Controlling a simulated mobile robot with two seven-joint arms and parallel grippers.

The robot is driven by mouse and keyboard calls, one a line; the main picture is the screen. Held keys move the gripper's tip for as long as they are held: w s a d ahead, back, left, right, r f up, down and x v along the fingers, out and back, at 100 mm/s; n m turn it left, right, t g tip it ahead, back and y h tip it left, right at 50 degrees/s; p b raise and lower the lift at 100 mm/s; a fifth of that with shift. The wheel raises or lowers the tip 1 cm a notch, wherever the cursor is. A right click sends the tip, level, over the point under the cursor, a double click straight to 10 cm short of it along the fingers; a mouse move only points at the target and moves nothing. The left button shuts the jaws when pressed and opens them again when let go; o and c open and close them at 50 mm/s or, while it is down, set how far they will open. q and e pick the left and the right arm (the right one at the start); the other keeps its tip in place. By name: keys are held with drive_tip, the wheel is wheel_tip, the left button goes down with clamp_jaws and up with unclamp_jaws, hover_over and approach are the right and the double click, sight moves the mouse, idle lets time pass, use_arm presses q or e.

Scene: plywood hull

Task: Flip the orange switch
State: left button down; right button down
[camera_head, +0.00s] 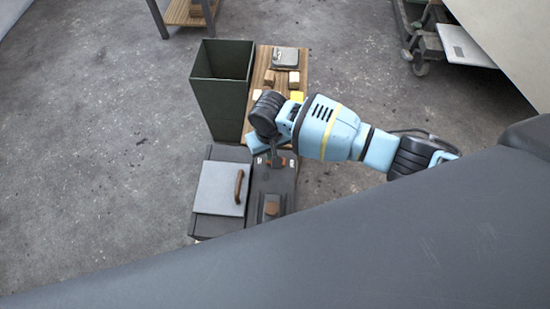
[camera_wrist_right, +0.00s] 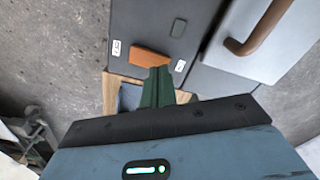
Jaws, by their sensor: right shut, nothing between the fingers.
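The orange switch (camera_wrist_right: 148,57) is a small orange block on a dark grey panel (camera_wrist_right: 135,20) in the right wrist view, with a white label on each side. My right gripper (camera_wrist_right: 158,72) shows green fingers pressed together and empty. Its tips are at the near edge of the switch; I cannot tell whether they touch it. In the head view, my blue right arm reaches in from the right, with the right gripper (camera_head: 275,160) low over the far end of the dark panel (camera_head: 277,182). The switch is mostly hidden there. My left gripper is out of view.
A grey lidded box (camera_head: 218,187) with a brown handle (camera_head: 239,186) stands left of the panel. A tall dark green bin (camera_head: 220,95) and a wooden surface (camera_head: 263,62) with several small blocks lie beyond. Concrete floor on the left is clear.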

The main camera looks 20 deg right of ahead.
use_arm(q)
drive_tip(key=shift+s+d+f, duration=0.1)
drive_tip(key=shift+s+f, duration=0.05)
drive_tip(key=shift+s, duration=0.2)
use_arm(e)
drive_tip(key=shift+f, duration=0.25)
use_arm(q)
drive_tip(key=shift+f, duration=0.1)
use_arm(e)
drive_tip(key=shift+f, duration=0.25)
use_arm(q)
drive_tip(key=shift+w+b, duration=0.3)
drive_tip(key=shift+b, duration=0.05)
use_arm(e)
drive_tip(key=shift+f, duration=0.25)
